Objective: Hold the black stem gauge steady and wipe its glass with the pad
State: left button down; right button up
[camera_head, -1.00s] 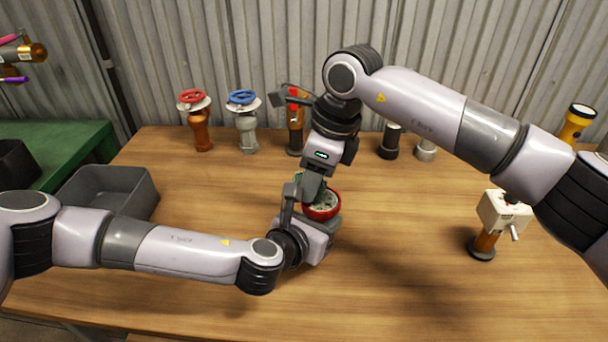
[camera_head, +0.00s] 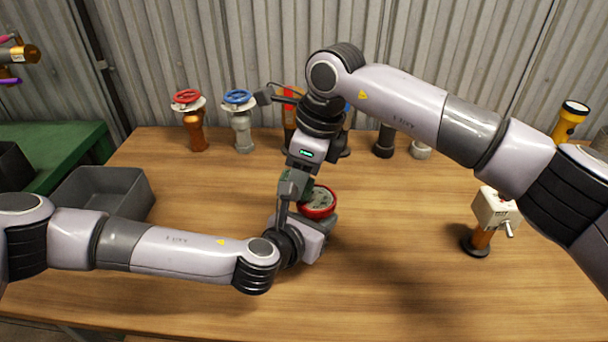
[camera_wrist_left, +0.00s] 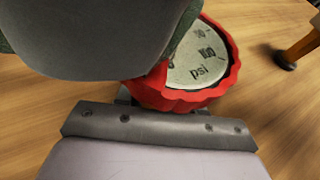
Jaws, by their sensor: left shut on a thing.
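The gauge (camera_head: 322,212) has a red rim and a pale dial that reads "psi" in the left wrist view (camera_wrist_left: 205,62). It stands near the middle of the table, and its stem is hidden. My left gripper (camera_head: 300,222) is shut on the gauge below its rim; the fingers are mostly hidden. My right gripper (camera_head: 294,184) points down over the left part of the dial. A dark green pad (camera_head: 308,187) shows at its tip, mostly hidden by the fingers. In the left wrist view a large grey finger covers the dial's left part, with a green pad edge (camera_wrist_left: 186,38) beside it.
A red-wheeled valve (camera_head: 190,115) and a blue-wheeled valve (camera_head: 240,115) stand at the back left. A grey bin (camera_head: 105,190) is at the left. A white switch box (camera_head: 494,210) on an orange post and a yellow flashlight (camera_head: 570,122) are at the right. The front table is clear.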

pick_arm(q)
jog(key=shift+r, duration=0.1)
pick_arm(e)
jog(key=shift+s+d+f, duration=0.1)
jog(key=shift+s+d, duration=0.05)
jog(key=shift+d, duration=0.5)
jog(key=shift+s+d+f, duration=0.1)
jog(key=shift+d, duration=0.5)
jog(key=shift+w+a+r, duration=0.1)
jog(key=shift+w+a, duration=0.05)
jog(key=shift+a, duration=0.5)
jog(key=shift+w+a+r, duration=0.1)
jog(key=shift+w+a, duration=0.05)
jog(key=shift+a, duration=0.5)
jog(key=shift+d, duration=0.1)
jog(key=shift+s+d, duration=0.25)
jog(key=shift+d, duration=0.95)
pick_arm(q)
jog(key=shift+d, duration=0.1)
pick_arm(e)
jog(key=shift+w+a+f, duration=0.1)
jog(key=shift+a, duration=0.6)
jog(key=shift+w+a+f, duration=0.1)
jog(key=shift+a, duration=0.55)
jog(key=shift+d, duration=0.1)
jog(key=shift+s+d, duration=0.15)
jog(key=shift+d, duration=0.5)
jog(key=shift+s+d, duration=0.15)
jog(key=shift+d, duration=0.5)
